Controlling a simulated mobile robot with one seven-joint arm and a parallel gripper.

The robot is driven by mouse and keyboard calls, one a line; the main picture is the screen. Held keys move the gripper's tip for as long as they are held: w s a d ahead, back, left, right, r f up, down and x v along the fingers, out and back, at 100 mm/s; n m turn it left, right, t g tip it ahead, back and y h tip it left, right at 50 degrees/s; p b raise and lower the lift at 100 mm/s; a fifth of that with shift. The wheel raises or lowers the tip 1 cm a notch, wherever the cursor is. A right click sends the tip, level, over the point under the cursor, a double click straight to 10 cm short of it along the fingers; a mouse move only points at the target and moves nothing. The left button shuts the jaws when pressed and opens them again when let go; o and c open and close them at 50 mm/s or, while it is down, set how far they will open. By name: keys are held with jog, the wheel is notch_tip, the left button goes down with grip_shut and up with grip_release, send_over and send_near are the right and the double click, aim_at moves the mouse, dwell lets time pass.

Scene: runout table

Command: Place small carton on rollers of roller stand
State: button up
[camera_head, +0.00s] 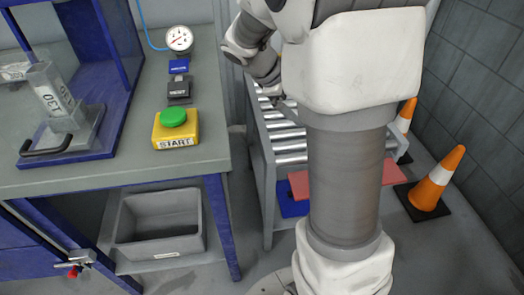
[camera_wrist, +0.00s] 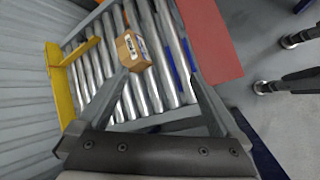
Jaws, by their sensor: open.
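The small carton (camera_wrist: 133,50) is a brown box with a white label. In the wrist view it sits on the metal rollers (camera_wrist: 107,87) of the roller stand, slightly turned against them. My gripper (camera_wrist: 160,76) is open, with its fingers spread wide above the rollers. The carton lies just beyond the left fingertip, overlapping it in the picture; I cannot tell whether they touch. Nothing is held. In the head view the roller stand (camera_head: 258,150) is partly behind my arm, and the carton is hidden there.
A yellow stop (camera_wrist: 60,85) edges the rollers. A red mat (camera_wrist: 211,40) lies beside the stand. Orange cones, including one near the wall (camera_head: 436,180), stand to the right. A workbench (camera_head: 205,130) with a START button (camera_head: 174,120) is left, above a grey bin (camera_head: 160,220).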

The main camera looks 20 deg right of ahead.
jog(key=s+a+r+m+t+y, duration=0.2)
jog(key=s+a+r+m+y, duration=0.1)
jog(key=s+a, duration=0.6)
jog(key=s+a+r+m+t+y, duration=0.3)
jog(key=s+a+m, duration=0.3)
jog(key=s+a, duration=0.3)
jog(key=shift+s+a+r+y, duration=0.15)
jog(key=shift+s+r+y, duration=0.3)
jog(key=shift+y, duration=0.45)
jog(key=shift+r, duration=0.1)
notch_tip(320, 180, up, 22)
jog(key=p, duration=2.2)
